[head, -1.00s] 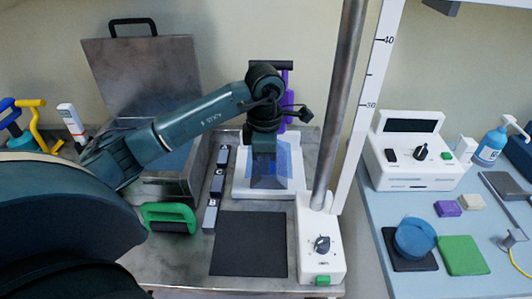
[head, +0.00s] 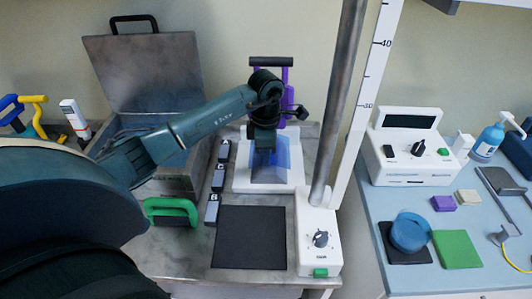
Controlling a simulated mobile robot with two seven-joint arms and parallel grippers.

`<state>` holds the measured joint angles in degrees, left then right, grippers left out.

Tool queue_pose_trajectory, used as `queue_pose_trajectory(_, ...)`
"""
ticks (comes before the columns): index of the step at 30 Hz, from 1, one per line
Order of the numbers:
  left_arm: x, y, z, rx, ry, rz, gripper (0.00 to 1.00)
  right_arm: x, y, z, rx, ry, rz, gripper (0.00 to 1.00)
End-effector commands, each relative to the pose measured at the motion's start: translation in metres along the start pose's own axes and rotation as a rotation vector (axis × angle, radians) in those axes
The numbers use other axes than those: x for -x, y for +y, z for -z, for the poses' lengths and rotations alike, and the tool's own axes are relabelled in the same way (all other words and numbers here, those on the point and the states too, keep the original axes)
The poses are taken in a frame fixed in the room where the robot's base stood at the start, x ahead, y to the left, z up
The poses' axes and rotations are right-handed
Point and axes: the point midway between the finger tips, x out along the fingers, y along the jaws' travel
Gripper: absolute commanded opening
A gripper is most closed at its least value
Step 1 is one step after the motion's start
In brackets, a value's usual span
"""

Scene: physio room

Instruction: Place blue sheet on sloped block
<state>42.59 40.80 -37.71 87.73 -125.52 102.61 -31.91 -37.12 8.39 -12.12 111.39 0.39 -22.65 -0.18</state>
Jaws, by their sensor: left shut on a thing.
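The blue sheet (head: 272,170) is a translucent, slightly curved piece. It is over the white block (head: 242,182) at the back middle of the metal table. I cannot tell whether it rests fully on the block's face. My left gripper (head: 264,151) reaches in from the left, points down and is shut on the sheet's upper part. The gripper hides part of the sheet and of the block's back edge. My right gripper is not in view.
A dark mat (head: 250,238) lies in front of the block. Lettered grey blocks (head: 218,178) line its left, near a green-handled tool (head: 170,208) and an open metal case (head: 145,75). A steel post (head: 340,100) on a white base (head: 318,225) stands to the right.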

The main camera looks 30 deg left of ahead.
Motion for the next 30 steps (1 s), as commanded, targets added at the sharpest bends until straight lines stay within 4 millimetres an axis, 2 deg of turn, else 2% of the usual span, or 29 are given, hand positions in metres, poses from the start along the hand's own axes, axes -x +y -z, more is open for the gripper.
queue_pose_trajectory(12, -0.0103, 0.0002, 0.0003, 0.0, 0.001, 0.0, 0.0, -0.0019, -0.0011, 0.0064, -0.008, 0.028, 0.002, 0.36)
queue_pose_trajectory(13, -0.0104, 0.0001, 0.0004, 0.0, 0.001, 0.0, 0.08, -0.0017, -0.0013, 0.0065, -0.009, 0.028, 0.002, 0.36)
queue_pose_trajectory(21, -0.0103, 0.0, 0.0002, 0.0, 0.001, 0.0, 0.29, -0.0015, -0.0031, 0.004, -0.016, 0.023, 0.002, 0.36)
queue_pose_trajectory(30, -0.0055, -0.0003, -0.0002, 0.0, 0.0, 0.001, 0.29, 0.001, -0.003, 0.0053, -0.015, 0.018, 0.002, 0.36)
